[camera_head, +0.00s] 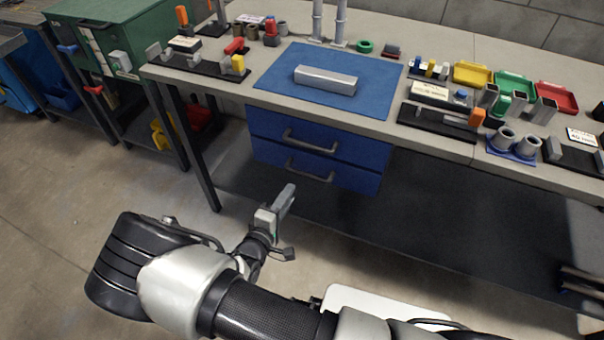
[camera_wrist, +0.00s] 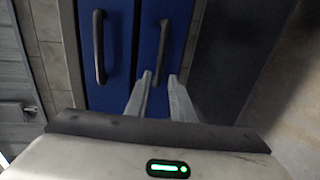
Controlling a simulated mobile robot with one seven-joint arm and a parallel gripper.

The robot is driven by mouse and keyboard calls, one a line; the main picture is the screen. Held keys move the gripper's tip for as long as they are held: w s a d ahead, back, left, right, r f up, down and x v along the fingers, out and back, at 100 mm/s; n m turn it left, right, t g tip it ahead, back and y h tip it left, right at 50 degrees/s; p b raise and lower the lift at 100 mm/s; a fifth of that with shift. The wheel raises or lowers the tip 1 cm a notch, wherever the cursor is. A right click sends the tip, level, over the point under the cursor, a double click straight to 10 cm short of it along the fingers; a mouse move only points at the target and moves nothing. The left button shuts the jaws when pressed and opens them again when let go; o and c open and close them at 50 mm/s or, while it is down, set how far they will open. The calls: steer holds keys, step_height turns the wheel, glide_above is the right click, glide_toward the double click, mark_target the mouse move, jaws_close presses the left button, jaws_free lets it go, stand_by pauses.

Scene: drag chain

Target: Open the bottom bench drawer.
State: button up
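The bench has two blue drawers under its top, one above the other, and both look shut. The bottom drawer (camera_head: 345,177) has a dark bar handle (camera_head: 309,173). The top drawer (camera_head: 350,147) has a similar handle (camera_head: 309,142). My gripper (camera_head: 288,191) is in front of and a little below the bottom handle at its left, apparently short of it. In the wrist view, turned on its side, the bottom handle (camera_wrist: 161,50) lies between the lines of my open, empty fingers (camera_wrist: 159,75). The top handle (camera_wrist: 98,45) is left of them.
The grey bench top (camera_head: 225,92) overhangs the drawers, with a blue mat (camera_head: 275,75) and a grey bar (camera_head: 325,80) on it. A bench leg (camera_head: 195,160) stands left of my gripper. The floor before the drawers is clear.

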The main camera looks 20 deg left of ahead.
mark_target(302, 173)
steer(key=b+x, duration=0.1)
steer(key=x, duration=1)
steer(key=shift+w+d+b, duration=0.1)
steer(key=shift+w+b, duration=0.2)
steer(key=shift+w, duration=0.05)
steer(key=shift+c, duration=0.5)
jaws_close()
